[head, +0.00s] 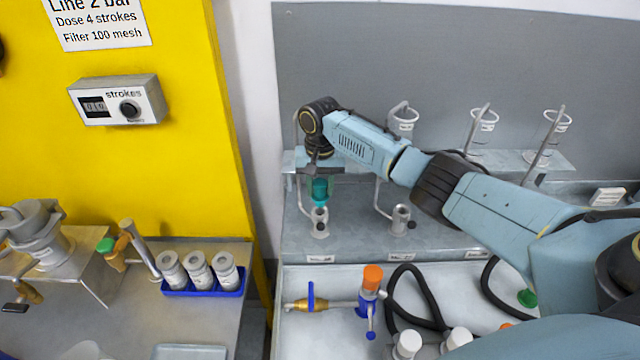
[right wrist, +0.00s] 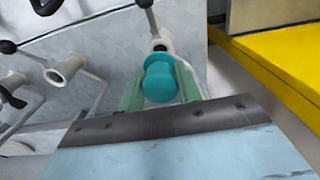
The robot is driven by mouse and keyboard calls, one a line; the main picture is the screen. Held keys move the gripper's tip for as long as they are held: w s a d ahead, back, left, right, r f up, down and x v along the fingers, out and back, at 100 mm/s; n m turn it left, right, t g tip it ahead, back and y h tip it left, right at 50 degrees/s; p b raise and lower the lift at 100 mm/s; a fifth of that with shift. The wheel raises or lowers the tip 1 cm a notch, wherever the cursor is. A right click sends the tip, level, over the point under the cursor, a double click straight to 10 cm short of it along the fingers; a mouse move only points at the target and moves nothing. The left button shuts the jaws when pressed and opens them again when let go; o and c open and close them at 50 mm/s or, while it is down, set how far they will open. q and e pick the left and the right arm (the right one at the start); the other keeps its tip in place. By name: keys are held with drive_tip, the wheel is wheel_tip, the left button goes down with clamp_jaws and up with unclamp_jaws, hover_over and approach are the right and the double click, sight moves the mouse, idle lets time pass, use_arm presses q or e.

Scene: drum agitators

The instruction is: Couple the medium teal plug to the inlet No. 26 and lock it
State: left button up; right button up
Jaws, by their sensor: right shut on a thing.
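My right gripper (head: 320,182) points down at the back shelf, shut on a teal plug (head: 320,192). In the right wrist view the teal plug (right wrist: 160,82) sits between the two pale green fingers. A grey metal inlet cup with a lever (head: 319,222) is directly below the plug and in line with it. The same inlet shows beyond the plug in the right wrist view (right wrist: 161,42). I cannot tell whether the plug is touching or inside the cup. The label below this inlet (head: 320,258) is too small to read. My left gripper is not in view.
A second inlet (head: 401,218) stands to the right. An orange-capped blue valve (head: 370,290), black hoses (head: 405,300) and a green cap (head: 527,298) lie in front. A yellow cabinet (head: 190,180) stands left.

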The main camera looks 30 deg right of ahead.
sight(320, 197)
drive_tip(key=shift+f+b, duration=0.3)
drive_tip(key=shift+f, duration=0.1)
use_arm(q)
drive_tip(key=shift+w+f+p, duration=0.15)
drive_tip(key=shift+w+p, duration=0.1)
drive_tip(key=shift+p, duration=0.2)
use_arm(e)
drive_tip(key=shift+f, duration=0.25)
drive_tip(key=shift+f+p, duration=0.1)
drive_tip(key=shift+p, duration=0.3)
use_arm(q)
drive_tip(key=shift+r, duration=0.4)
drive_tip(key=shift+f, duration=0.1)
use_arm(e)
drive_tip(key=shift+f, duration=0.2)
use_arm(q)
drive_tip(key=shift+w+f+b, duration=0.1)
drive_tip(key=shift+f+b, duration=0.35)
drive_tip(key=shift+b, duration=0.15)
use_arm(e)
drive_tip(key=shift+f, duration=1)
